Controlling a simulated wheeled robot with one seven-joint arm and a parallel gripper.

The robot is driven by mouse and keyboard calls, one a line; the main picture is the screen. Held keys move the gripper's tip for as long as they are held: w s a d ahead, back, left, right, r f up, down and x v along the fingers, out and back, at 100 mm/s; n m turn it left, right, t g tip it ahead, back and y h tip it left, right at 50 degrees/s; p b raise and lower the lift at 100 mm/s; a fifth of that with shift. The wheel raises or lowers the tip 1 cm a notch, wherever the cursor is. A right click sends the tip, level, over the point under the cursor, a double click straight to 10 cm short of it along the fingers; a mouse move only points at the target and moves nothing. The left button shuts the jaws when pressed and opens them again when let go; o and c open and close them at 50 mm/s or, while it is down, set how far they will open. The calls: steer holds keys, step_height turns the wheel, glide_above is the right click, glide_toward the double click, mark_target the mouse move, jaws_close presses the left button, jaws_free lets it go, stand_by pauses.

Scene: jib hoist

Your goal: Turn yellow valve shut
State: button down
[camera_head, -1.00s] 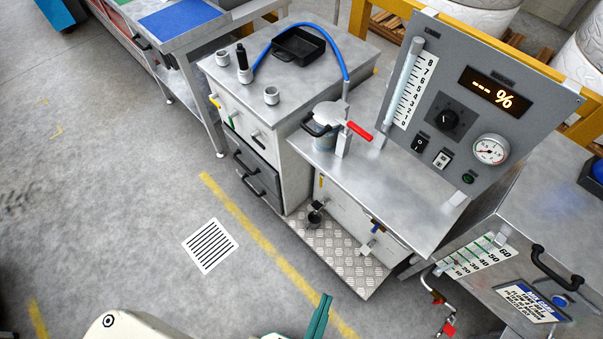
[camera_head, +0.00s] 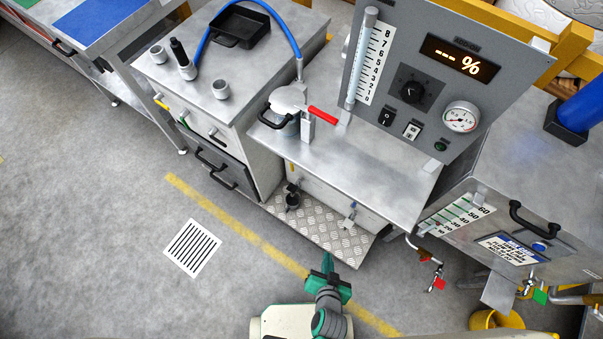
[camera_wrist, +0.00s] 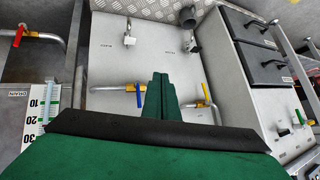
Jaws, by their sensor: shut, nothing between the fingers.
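A yellow valve lever (camera_wrist: 206,93) sits on a pipe on the front panel under the bench, right of my gripper in the wrist view. It shows as a small yellow bar in the head view (camera_head: 292,167). A blue lever (camera_wrist: 138,93) is on the same panel, left of my fingers. Another yellow handle (camera_head: 161,103) is on the left cabinet's front, beside a green one. My gripper (camera_head: 326,260) is shut and empty, apart from the yellow valve, in front of the tread plate. Its green fingers (camera_wrist: 160,85) point toward the panel.
The bench (camera_head: 370,165) carries a pot with a red lever (camera_head: 323,116) and a gauge panel (camera_head: 440,80). A tread plate (camera_head: 325,235) juts out below. Red-handled taps (camera_head: 438,283) hang at right. A yellow bucket (camera_head: 495,320) stands lower right.

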steer(key=w+d+f+m+g+y, duration=0.25)
steer(key=w+f+m+y, duration=0.2)
steer(key=w+f, duration=0.4)
steer(key=w+d+r+t+y, duration=0.3)
steer(key=w+d+r+y, duration=0.25)
steer(key=w+r, duration=0.35)
glide_toward(293, 170)
steer(key=shift+n+y, duration=0.25)
steer(key=shift+y, duration=0.15)
steer(key=x, duration=0.5)
steer(key=shift+w+d+f, duration=0.1)
steer(key=shift+d+f, duration=0.15)
steer(key=shift+f, duration=0.05)
steer(key=shift+w+a, duration=0.3)
steer(key=shift+a, duration=0.05)
